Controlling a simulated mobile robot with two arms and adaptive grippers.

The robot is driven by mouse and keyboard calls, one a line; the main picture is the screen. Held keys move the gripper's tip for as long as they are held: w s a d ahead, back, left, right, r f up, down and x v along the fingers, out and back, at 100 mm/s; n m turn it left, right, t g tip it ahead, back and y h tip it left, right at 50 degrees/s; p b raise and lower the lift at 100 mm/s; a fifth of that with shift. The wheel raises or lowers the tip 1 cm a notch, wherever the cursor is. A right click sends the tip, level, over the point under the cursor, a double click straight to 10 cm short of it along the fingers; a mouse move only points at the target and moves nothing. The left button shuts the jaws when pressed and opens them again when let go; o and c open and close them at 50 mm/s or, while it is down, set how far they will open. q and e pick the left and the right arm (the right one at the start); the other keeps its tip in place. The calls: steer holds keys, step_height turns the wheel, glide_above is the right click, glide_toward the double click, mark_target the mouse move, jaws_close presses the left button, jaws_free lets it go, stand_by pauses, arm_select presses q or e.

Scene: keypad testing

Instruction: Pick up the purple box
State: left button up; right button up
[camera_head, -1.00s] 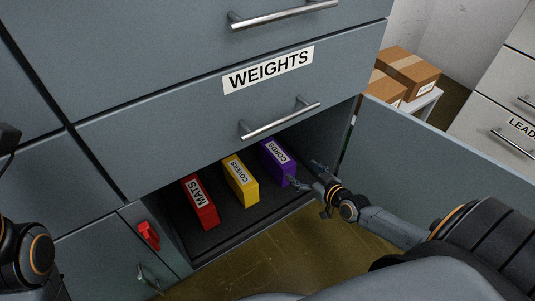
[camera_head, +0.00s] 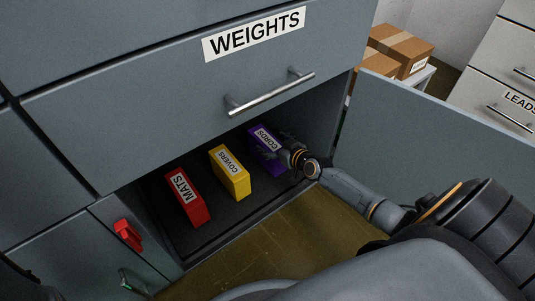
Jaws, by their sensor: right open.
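The purple box (camera_head: 264,150), labelled CORDS, stands in the open lower compartment, rightmost of three boxes. My right gripper (camera_head: 287,158) is at the box's right front side, with its fingers partly over the box's front. The fingers are open, dark and small against the box, and I cannot tell whether they touch it. My left gripper does not show; only a dark piece of my left side shows at the lower left edge.
A yellow COVERS box (camera_head: 230,173) and a red MATS box (camera_head: 187,198) stand to the left. The open door (camera_head: 430,135) is on the right. The WEIGHTS drawer (camera_head: 180,100) overhangs the compartment. Cardboard boxes (camera_head: 400,48) sit behind the door.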

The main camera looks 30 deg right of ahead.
mark_target(259, 135)
steer(key=shift+b+x, duration=0.5)
steer(key=shift+x, duration=0.75)
steer(key=shift+w+f, duration=0.15)
jaws_close()
